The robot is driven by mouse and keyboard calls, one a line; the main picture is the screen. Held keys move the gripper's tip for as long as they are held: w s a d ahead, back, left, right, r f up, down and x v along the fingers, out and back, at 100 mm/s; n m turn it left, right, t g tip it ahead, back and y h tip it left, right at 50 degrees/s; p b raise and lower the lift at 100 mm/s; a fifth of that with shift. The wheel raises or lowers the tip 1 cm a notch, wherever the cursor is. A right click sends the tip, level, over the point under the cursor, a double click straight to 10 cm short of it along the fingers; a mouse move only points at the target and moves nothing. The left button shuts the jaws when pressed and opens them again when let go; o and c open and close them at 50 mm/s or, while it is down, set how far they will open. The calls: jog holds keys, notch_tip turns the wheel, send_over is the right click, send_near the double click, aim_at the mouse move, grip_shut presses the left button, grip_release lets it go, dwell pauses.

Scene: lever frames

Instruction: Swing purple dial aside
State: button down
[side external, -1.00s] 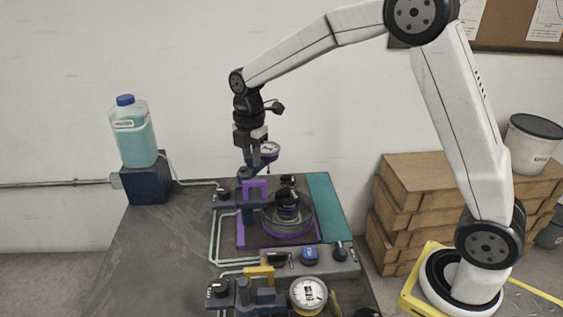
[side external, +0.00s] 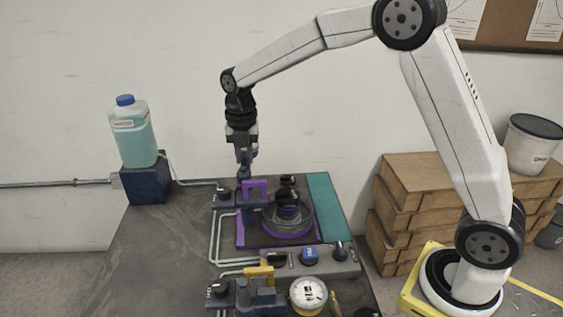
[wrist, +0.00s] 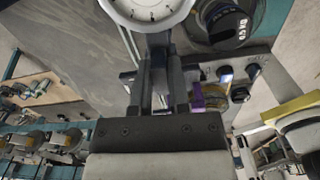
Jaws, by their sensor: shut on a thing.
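My gripper (side external: 243,165) is shut at the top of a dark post on the purple-marked station. In the wrist view my two fingers (wrist: 158,50) reach up to a round white-faced dial (wrist: 148,8), cut off by the top edge. A round dark housing (side external: 289,217) with a clear ring and purple base sits right of the post.
A yellow-marked station with another white dial (side external: 308,295) stands in front. A teal strip (side external: 327,205) borders the purple station on the right. A bottle of teal liquid (side external: 131,132) stands on a block at back left. The bench's left part is clear.

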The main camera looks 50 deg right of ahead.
jog(key=shift+w+r, duration=0.1)
jog(key=c, duration=0.6)
grip_release()
jog(key=shift+r, duration=3.9)
jog(key=shift+f, duration=0.1)
